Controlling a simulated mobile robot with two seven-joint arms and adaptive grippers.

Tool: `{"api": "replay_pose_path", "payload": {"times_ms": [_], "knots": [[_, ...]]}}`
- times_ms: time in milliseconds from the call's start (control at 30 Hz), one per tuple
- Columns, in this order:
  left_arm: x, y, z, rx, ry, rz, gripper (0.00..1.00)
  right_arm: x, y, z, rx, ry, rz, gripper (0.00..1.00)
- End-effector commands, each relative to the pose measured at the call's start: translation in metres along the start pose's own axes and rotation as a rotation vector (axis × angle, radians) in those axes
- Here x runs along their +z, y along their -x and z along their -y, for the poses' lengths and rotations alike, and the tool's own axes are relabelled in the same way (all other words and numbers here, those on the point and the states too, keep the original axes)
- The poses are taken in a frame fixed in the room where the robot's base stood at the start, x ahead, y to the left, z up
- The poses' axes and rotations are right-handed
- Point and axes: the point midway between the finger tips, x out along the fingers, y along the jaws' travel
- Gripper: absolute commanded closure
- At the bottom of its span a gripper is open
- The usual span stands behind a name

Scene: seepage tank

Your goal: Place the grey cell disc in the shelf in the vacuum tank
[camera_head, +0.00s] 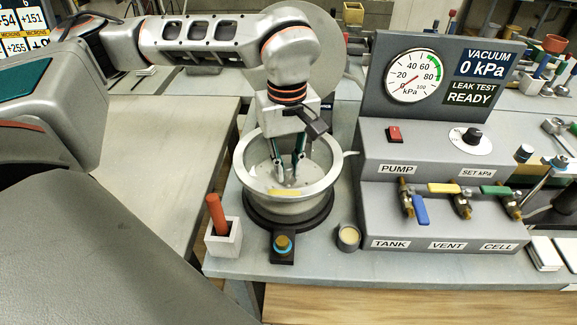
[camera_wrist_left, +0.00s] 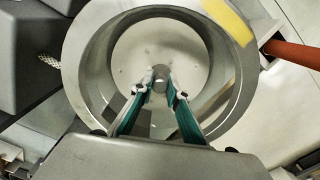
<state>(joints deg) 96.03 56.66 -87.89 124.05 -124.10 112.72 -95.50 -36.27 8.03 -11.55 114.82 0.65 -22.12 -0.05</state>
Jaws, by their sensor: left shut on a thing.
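The vacuum tank (camera_head: 330,178) is an open round vessel with a wide pale metal rim on a dark base. My left gripper (camera_head: 291,180) reaches down into it from above. In the left wrist view the gripper (camera_wrist_left: 160,78) is shut on a small grey knob at the middle of the round grey cell disc (camera_wrist_left: 140,48). The disc lies inside the tank's rim (camera_wrist_left: 73,62) and looks roughly centred. I cannot tell whether it rests on the shelf or hangs just above it, as the shelf is hidden. My right gripper is not in view.
A grey pump console (camera_head: 375,80) with a gauge, switch and valves stands right of the tank. A red-handled tool (camera_head: 216,212) stands in a white holder at the left. A small cup (camera_head: 348,238) sits in front. A large round plate (camera_head: 325,40) stands behind.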

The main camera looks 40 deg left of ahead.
Motion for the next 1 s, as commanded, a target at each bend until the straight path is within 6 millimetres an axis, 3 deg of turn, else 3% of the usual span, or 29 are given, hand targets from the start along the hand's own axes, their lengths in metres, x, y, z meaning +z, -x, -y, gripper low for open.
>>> {"api": "replay_pose_path", "payload": {"times_ms": [367,400,433,800,1000], "knots": [[0.000,-0.003,0.000,0.001,0.001,0.000,1.00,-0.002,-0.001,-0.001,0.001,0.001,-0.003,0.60],[0.000,-0.003,0.000,0.002,0.001,-0.001,0.75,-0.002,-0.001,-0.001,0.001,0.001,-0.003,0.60],[0.000,-0.003,0.000,0.002,0.001,-0.001,0.68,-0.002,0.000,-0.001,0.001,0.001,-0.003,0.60],[0.000,-0.001,0.000,0.002,0.001,-0.001,0.68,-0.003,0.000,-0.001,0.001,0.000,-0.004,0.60],[-0.001,0.024,-0.001,0.006,0.001,-0.003,0.68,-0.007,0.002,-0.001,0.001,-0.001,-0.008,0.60]]}}
